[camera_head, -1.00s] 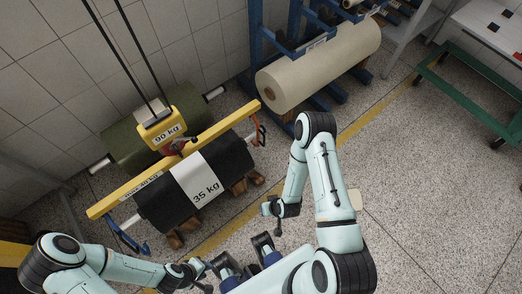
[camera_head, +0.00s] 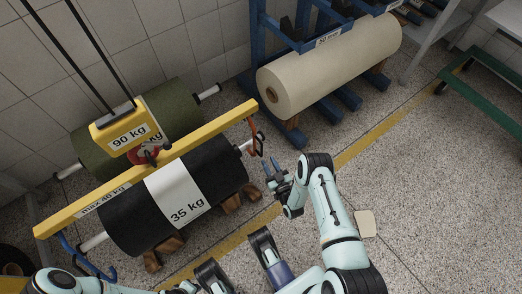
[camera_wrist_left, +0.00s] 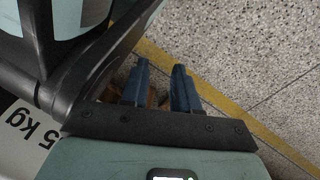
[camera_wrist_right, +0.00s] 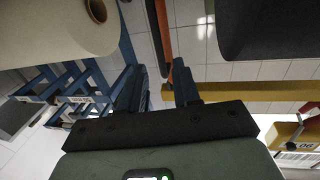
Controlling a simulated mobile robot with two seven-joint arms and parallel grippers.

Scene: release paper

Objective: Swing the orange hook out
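The orange hook (camera_head: 256,141) hangs from the right end of the yellow lifting beam (camera_head: 200,146), beside the right end of the black roll's shaft. In the right wrist view the orange hook (camera_wrist_right: 161,30) shows as an upright strip just ahead of the fingers. My right gripper (camera_head: 271,163) is open, just below and to the right of the hook; I cannot tell whether it touches. Its fingers (camera_wrist_right: 162,82) are apart with nothing clearly between them. My left gripper (camera_wrist_left: 159,80) is open and empty above the floor, low beside the black roll.
The black 35 kg roll (camera_head: 220,176) rests on wooden blocks (camera_head: 165,252) under the beam. A blue hook (camera_head: 78,258) hangs at the beam's left end. A green roll (camera_head: 178,105) lies behind. A blue rack with a cream roll (camera_head: 335,62) stands right.

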